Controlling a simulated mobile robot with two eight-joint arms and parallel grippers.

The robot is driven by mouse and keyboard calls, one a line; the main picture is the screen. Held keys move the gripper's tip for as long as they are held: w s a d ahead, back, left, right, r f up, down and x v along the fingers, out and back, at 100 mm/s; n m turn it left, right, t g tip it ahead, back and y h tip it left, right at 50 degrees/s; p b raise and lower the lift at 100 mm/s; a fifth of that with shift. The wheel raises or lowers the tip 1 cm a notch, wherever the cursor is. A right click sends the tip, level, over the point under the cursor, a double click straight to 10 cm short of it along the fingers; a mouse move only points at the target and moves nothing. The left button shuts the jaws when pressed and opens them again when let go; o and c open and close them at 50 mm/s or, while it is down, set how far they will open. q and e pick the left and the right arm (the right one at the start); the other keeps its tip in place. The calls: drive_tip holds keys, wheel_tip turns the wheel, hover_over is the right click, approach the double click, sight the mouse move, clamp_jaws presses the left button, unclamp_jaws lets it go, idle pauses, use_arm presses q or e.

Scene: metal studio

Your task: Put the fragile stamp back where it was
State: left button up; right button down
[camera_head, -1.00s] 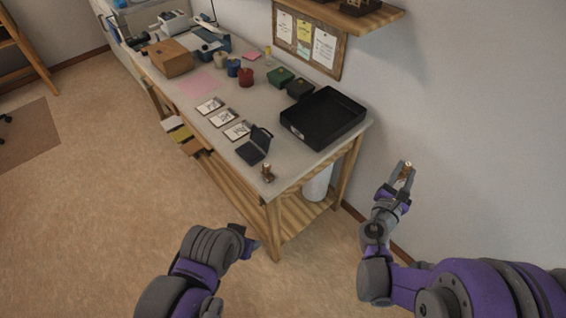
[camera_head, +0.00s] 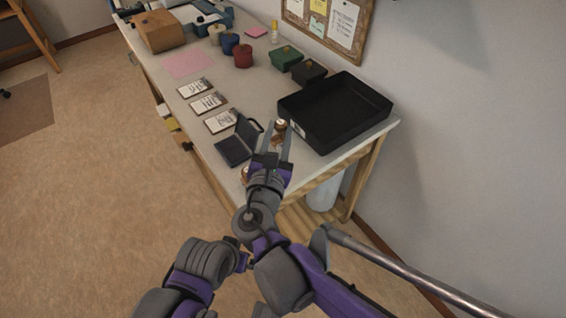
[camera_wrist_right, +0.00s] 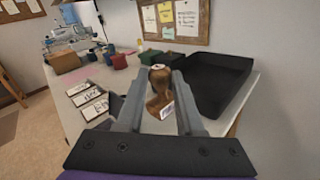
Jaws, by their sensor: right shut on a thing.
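My right gripper (camera_head: 277,141) is shut on a wooden stamp (camera_head: 280,127) and holds it over the near end of the table, between the open ink pad and the black tray. In the right wrist view the stamp (camera_wrist_right: 157,78) is upright between the fingers, with a rounded brown handle and a pale label on its lower body. A second small stamp (camera_head: 245,174) shows at the table's front edge, mostly hidden by my right arm. My left gripper (camera_head: 241,261) is low, off the table, and its fingers cannot be made out.
The open dark ink pad (camera_head: 238,142) lies just left of the held stamp. The black tray (camera_head: 345,133) stands to its right by the wall. Several framed cards (camera_head: 222,121), a red pot (camera_head: 243,57) and green and black boxes (camera_head: 286,58) stand farther back on the table (camera_head: 262,92).

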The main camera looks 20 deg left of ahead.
sight(279, 147)
drive_tip(key=f, duration=0.2)
drive_tip(key=f+b, duration=0.1)
drive_tip(key=f, duration=0.2)
drive_tip(key=shift+s, duration=0.2)
drive_tip(key=shift+f+b, duration=1.05)
drive_tip(key=shift+f, duration=1.1)
drive_tip(key=shift+f, duration=0.1)
drive_tip(key=c, duration=0.5)
unclamp_jaws()
drive_tip(key=shift+c, duration=0.2)
